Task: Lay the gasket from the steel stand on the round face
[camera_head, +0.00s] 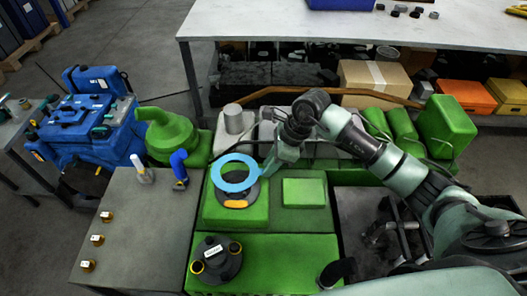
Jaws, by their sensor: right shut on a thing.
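The gasket is a flat light-blue ring (235,162). My right gripper (268,170) is shut on its right edge. The ring appears over the dark round face (251,193) on a raised green block of the engine. Part of the dark face shows through and below the ring, with an orange patch (236,204) at its front. I cannot tell whether the ring touches the face or is held just above it. My left gripper is not in view. I cannot tell which thing is the steel stand.
A grey bench (150,225) at left holds several brass fittings (97,240), a white-handled tool and a blue-handled tool (180,165). A dark round cap (216,262) sits on the green block in front. A green funnel-shaped part (170,135) and a grey cylinder (236,120) stand behind.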

